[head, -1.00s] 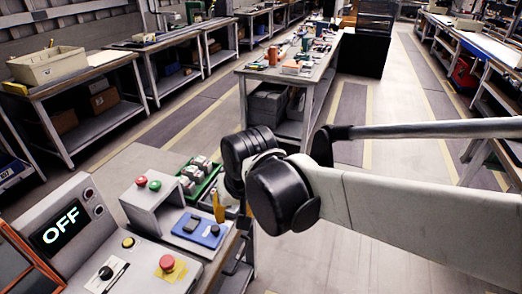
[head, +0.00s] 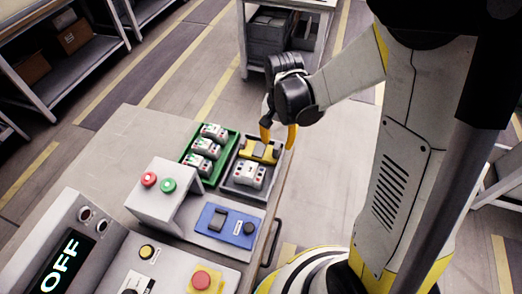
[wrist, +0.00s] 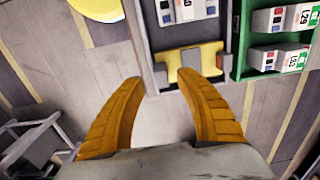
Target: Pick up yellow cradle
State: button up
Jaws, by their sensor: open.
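The yellow cradle (head: 264,155) lies at the far end of a dark grey tray (head: 230,186) on the workbench, with a grey piece across its middle. In the wrist view the cradle (wrist: 171,61) shows just beyond my fingers. My gripper (head: 278,134) is above the tray's far end, its yellow fingers spread and empty. In the wrist view my gripper (wrist: 159,79) sits off to the left of the cradle's middle. The right fingertip overlaps the cradle's near edge in the picture; whether it touches, I cannot tell. My left finger is beside the cradle, over the floor.
A white module (head: 249,174) sits in the same tray. A green tray (head: 188,158) with several modules stands alongside at left. A white box (head: 160,195) with red and green buttons, a blue box (head: 228,226) and a control panel (head: 63,262) reading OFF are nearer. Floor lies beyond the bench edge.

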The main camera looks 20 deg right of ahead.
aim_at(276, 146)
notch_tip(276, 146, down, 5)
jog(key=b, duration=0.3)
jog(key=shift+w+f, duration=0.1)
jog(key=shift+f, duration=0.05)
grip_shut()
